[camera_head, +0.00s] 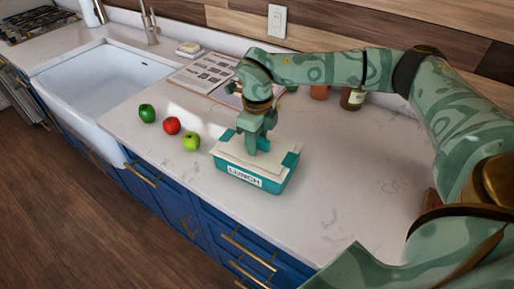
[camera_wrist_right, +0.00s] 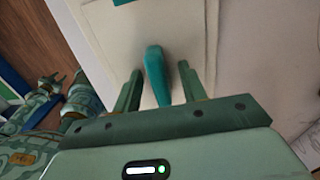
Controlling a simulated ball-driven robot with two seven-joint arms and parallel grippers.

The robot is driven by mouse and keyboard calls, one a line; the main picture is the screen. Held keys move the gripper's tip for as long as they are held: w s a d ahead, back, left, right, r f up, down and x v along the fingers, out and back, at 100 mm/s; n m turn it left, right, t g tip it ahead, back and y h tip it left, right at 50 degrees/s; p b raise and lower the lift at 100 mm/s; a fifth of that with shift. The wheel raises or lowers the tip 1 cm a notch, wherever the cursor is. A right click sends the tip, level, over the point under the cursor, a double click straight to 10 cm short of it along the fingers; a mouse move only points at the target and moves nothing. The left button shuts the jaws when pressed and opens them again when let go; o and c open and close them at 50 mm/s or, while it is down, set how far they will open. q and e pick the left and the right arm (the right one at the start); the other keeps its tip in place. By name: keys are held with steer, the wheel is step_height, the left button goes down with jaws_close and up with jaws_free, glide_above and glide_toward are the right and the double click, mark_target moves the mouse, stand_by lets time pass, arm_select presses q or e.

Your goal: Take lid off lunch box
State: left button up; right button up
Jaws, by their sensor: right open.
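The teal lunch box (camera_head: 272,185), with a LUNCH label on its front, stands on the counter near the front edge. Its cream lid (camera_head: 231,148) lies on top, with teal patches at the corners. My right gripper (camera_head: 258,146) points down over the middle of the lid. In the right wrist view the lid (camera_wrist_right: 105,38) fills the upper middle, and its upright teal handle (camera_wrist_right: 154,70) stands between the two open fingers of my right gripper (camera_wrist_right: 163,78). A gap shows on each side of the handle. In the head view the gripper mostly hides the handle. My left gripper is not in the head view.
A green apple (camera_head: 147,113), a red apple (camera_head: 172,126) and a yellow-green apple (camera_head: 191,142) sit left of the box. The sink (camera_head: 100,88) is far left. The counter (camera_head: 345,190) right of the box is clear.

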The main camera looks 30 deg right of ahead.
jaws_close()
steer(key=shift+r, duration=0.1)
